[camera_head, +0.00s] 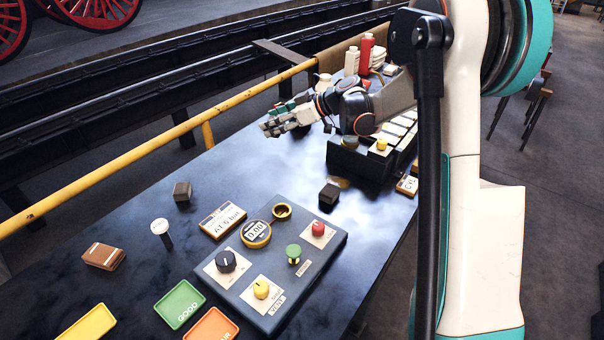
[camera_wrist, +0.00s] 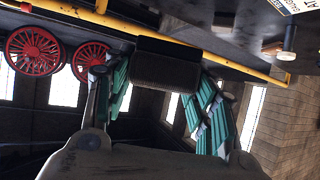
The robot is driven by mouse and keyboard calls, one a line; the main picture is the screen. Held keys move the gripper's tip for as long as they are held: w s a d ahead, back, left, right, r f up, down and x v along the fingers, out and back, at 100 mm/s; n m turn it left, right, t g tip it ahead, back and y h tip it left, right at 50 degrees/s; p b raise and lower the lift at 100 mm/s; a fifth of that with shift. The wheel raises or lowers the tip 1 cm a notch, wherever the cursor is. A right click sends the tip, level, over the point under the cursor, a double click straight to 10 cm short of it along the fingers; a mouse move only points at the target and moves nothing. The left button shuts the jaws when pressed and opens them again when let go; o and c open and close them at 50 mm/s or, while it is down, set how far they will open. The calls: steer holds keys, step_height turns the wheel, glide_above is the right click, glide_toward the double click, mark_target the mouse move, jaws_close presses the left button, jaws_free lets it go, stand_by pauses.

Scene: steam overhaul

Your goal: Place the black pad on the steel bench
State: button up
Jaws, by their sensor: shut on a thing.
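My gripper (camera_head: 275,124) reaches left above the far part of the steel bench (camera_head: 135,225). In the wrist view my gripper (camera_wrist: 160,80) has its teal-lined fingers on both sides of a black block (camera_wrist: 166,66), which I take to be the black pad, and is shut on it. The block hides what lies behind it. In the head view I cannot make out the held block clearly among the fingers. The dark, glossy bench top also shows at the top of the wrist view (camera_wrist: 225,30).
A control box (camera_head: 230,285) with knobs stands on the near bench. Two dark cubes (camera_head: 182,193) (camera_head: 329,195), a white-topped pin (camera_head: 161,231), a brown block (camera_head: 103,256) and coloured trays (camera_head: 180,303) lie around it. A yellow rail (camera_head: 150,145) runs along the far edge.

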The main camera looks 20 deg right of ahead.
mark_target(279, 176)
steer(key=shift+w+d+r+n+g, duration=0.15)
steer(key=shift+w+r+n+g, duration=0.3)
steer(key=shift+r, duration=0.3)
steer(key=shift+y, duration=0.3)
step_height(279, 176, down, 20)
steer(key=b, duration=0.6)
steer(key=shift+r+b, duration=0.2)
steer(key=shift+b, duration=0.1)
steer(key=shift+f, duration=0.15)
steer(key=o, duration=1.1)
steer(key=shift+d+r, duration=0.15)
steer(key=shift+r, duration=0.1)
steer(key=p+v, duration=0.3)
steer(key=v, duration=0.8)
steer(key=shift+s+d+r, duration=0.1)
steer(key=shift+s+d, duration=0.15)
